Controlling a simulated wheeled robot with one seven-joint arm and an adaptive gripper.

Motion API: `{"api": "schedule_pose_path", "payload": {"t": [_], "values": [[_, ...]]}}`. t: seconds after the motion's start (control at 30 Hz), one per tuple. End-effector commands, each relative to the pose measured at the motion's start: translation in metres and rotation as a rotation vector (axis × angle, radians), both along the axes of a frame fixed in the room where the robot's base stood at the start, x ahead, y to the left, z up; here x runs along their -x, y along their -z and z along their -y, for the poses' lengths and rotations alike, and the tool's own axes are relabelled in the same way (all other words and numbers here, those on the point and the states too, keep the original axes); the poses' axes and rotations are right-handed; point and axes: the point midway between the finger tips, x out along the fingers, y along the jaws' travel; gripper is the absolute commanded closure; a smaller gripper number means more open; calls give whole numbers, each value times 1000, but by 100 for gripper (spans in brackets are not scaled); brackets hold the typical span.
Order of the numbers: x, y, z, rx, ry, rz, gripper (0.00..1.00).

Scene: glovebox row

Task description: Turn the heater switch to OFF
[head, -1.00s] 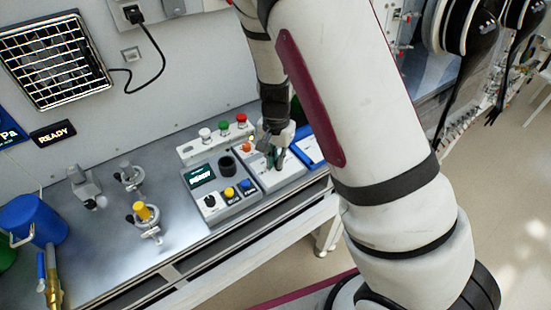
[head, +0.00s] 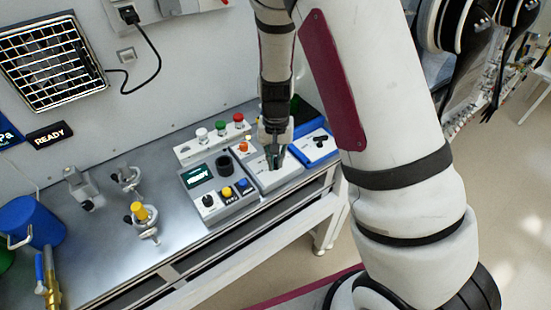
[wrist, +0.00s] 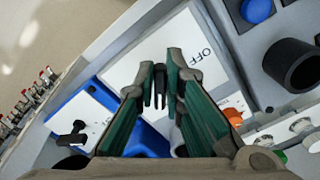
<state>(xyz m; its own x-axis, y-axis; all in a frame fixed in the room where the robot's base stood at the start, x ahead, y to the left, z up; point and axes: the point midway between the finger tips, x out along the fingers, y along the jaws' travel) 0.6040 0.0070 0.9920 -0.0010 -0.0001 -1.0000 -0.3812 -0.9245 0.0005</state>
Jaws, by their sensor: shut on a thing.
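The heater switch shows in the wrist view as a small black lever (wrist: 159,76) on a white panel. My gripper (wrist: 161,88) has its fingertips closed around the lever, one on each side. The word OFF (wrist: 207,54) is printed on the panel, just right of the fingertips. In the head view my gripper (head: 273,160) points down at the white panel box (head: 285,176), and its fingers hide the switch. The lower part of the lever and any other label are hidden, so I cannot tell its exact setting.
An orange knob (head: 244,147) is close behind my gripper. A blue-edged box with a black handle (head: 319,143) stands at the right. The grey control box (head: 225,203) with several knobs is at the left. White, green and red buttons stand on a strip (head: 211,144) behind.

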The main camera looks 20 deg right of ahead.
Motion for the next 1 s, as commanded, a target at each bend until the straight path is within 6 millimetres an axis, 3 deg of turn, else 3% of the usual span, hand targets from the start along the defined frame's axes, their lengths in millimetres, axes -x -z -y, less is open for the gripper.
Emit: {"api": "schedule_pose_path", "payload": {"t": [0.2,0.23,0.3,0.67,0.83,1.0], "values": [[-1,-1,0,1,2,4,100],[-1,-1,0,1,2,4,83],[-1,-1,0,0,2,3,70],[-1,-3,0,0,2,2,70],[-2,-25,-1,0,0,7,70],[-2,-60,-1,-1,1,8,70]]}}
